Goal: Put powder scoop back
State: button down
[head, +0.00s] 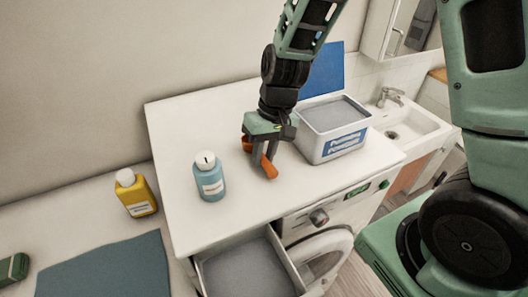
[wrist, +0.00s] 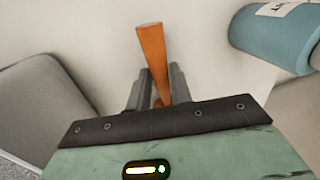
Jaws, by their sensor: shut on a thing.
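My gripper (head: 260,152) is shut on the orange powder scoop (head: 269,168) above the white top of the washing machine. In the wrist view, the orange scoop (wrist: 152,50) sticks out between the two fingers of my gripper (wrist: 156,92). The white powder box (head: 335,143) with a blue label stands just right of my gripper. It is open, with a grey surface inside, and its blue lid (head: 325,72) stands raised behind it. I cannot tell whether the scoop touches the machine top.
A light blue bottle (head: 209,178) with a white cap stands left of my gripper; it shows in the wrist view (wrist: 275,35). A yellow bottle (head: 136,195) stands further left. The detergent drawer (head: 247,270) is open at the front. A sink (head: 408,125) is at right.

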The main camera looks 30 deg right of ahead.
jog(key=shift+f, duration=0.2)
jog(key=c, duration=1.3)
grip_release()
jog(key=shift+o, duration=0.2)
jog(key=shift+r, duration=0.15)
jog(key=b+v, duration=0.2)
jog(key=v, duration=1)
jog(key=s+a+f+n+h, duration=0.1)
jog(key=s+a+f+n, duration=0.1)
jog(key=s, duration=0.7)
jog(key=s+a+f+n, duration=0.1)
jog(key=s+a+n, duration=0.4)
jog(key=s+a, duration=0.2)
jog(key=s, duration=0.2)
jog(key=shift+s+f+h, duration=0.25)
jog(key=shift+f+h, duration=0.15)
jog(key=shift+s+a, duration=0.1)
jog(key=shift+s, duration=0.05)
